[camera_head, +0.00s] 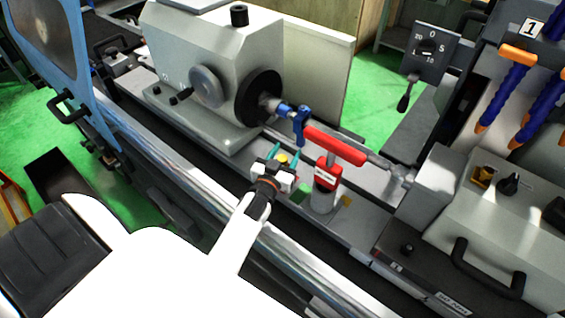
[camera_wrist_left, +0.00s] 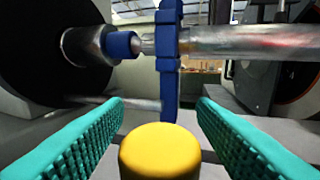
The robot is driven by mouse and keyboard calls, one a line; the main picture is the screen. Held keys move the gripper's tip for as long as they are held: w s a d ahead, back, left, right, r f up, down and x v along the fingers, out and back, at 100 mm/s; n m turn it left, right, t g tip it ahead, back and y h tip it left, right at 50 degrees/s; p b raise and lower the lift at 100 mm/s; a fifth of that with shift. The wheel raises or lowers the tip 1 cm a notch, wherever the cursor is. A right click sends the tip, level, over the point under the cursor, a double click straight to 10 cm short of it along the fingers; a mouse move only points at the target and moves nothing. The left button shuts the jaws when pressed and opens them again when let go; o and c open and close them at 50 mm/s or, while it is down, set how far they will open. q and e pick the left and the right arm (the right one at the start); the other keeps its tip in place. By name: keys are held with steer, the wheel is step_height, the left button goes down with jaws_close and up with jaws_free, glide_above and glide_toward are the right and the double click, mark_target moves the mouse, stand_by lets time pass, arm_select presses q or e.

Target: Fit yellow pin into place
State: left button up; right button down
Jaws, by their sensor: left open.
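The yellow pin (camera_wrist_left: 160,150) shows as a rounded yellow top at the bottom middle of the left wrist view. It lies between the two teal ribbed fingers of my left gripper (camera_wrist_left: 160,135), with a gap visible on each side. In the head view my left gripper (camera_head: 283,157) is over the machine bed below the blue clamp (camera_head: 300,122). A small piece of the yellow pin (camera_head: 282,158) shows between its fingers. The pin's lower part is hidden, so I cannot tell what it stands in. My right gripper is not in view.
The grey workhead (camera_head: 215,60) with its black chuck (camera_head: 258,98) stands behind the gripper. A red bar (camera_head: 335,145) runs from the blue clamp towards the tailstock, above a red-topped post (camera_head: 325,180) close to the right. A blue door (camera_head: 75,70) stands at the left.

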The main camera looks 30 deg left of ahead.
arm_select(q)
jaws_close()
steer(key=shift+r, duration=0.1)
